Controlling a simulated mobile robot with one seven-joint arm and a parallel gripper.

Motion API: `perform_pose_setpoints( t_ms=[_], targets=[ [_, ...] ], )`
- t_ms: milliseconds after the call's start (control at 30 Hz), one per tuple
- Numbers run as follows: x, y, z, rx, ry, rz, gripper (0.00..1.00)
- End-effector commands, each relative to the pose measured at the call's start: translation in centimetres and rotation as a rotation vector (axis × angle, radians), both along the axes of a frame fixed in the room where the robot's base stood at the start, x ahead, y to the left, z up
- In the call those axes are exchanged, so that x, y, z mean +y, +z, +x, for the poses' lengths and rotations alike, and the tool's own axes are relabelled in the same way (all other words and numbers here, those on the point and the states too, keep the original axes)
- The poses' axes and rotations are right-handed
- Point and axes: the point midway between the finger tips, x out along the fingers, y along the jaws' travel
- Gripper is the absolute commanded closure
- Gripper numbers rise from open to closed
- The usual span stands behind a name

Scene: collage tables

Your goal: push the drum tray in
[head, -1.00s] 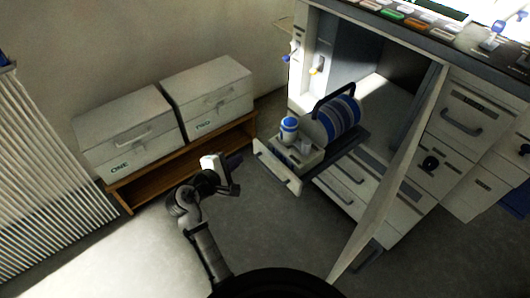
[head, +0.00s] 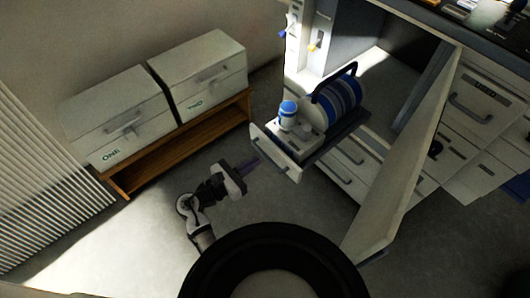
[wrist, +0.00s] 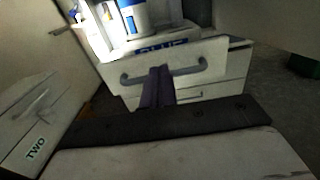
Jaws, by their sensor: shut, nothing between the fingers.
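The drum tray (head: 274,150) is slid out of the cabinet, with its pale front panel toward me. A blue-and-white striped drum (head: 338,98) and a blue-capped bottle (head: 286,115) stand on it. In the wrist view the tray front (wrist: 210,58) fills the upper middle, with a grey bar handle (wrist: 190,70) and a partly covered "BLUE" label. My gripper (head: 250,163) is shut and empty, in front of the tray's panel and low beside it. In the wrist view its dark fingertips (wrist: 158,75) overlap the handle; I cannot tell whether they touch it.
The cabinet door (head: 410,160) stands open to the right of the tray. Two pale boxes, ONE (head: 117,115) and TWO (head: 200,75), sit on a low wooden shelf (head: 185,152) at left. Drawers (head: 350,160) lie below the tray. Floor between shelf and cabinet is clear.

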Motion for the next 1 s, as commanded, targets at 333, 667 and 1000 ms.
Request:
perform_pose_setpoints(
  t_ms=[333,667,1000],
  targets=[
    [-3.4,0.0,3.4,-0.001,0.000,0.002,1.00],
    [-3.7,0.0,3.8,-0.001,0.001,0.002,1.00],
    [-4.6,0.2,4.6,-0.001,0.001,0.001,1.00]
  ],
)
